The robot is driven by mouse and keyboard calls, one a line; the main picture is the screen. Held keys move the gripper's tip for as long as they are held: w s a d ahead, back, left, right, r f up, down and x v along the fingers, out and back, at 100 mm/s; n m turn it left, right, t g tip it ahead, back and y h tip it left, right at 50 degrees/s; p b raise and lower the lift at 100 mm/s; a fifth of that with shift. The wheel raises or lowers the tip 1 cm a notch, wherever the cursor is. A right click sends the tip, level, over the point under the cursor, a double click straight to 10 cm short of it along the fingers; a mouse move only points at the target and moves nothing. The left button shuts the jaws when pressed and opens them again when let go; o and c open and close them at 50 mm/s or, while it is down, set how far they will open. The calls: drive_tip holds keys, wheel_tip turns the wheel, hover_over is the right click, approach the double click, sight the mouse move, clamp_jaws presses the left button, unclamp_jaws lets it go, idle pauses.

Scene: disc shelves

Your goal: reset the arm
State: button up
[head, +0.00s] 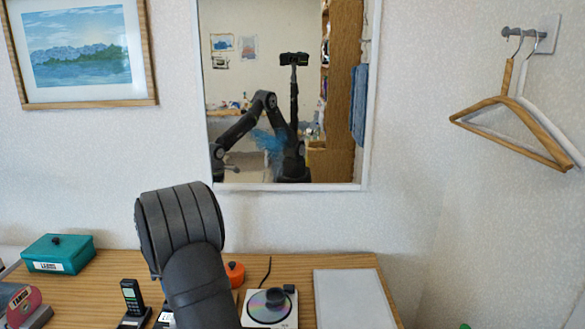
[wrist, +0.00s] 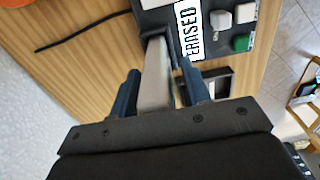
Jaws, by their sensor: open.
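My gripper (wrist: 159,68) shows in the wrist view, its two dark blue fingers apart. A pale grey bar-like part (wrist: 155,80) lies between the fingers in the picture, and I see no firm grip on it. Its far end meets a black device (wrist: 157,18) with a white "ERASED" label (wrist: 188,32), a white knob and a green button. In the head view my arm (head: 185,245) rises in front of the table; the gripper itself is hidden there.
The wooden table (head: 110,270) holds a teal box (head: 58,254), a black handset (head: 131,297), an orange item (head: 235,273), a disc on a white player (head: 270,306) and a pale panel (head: 352,300). A mirror (head: 365,100) and hangers (head: 510,110) are on the walls.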

drive_tip(key=shift+r, duration=1.95)
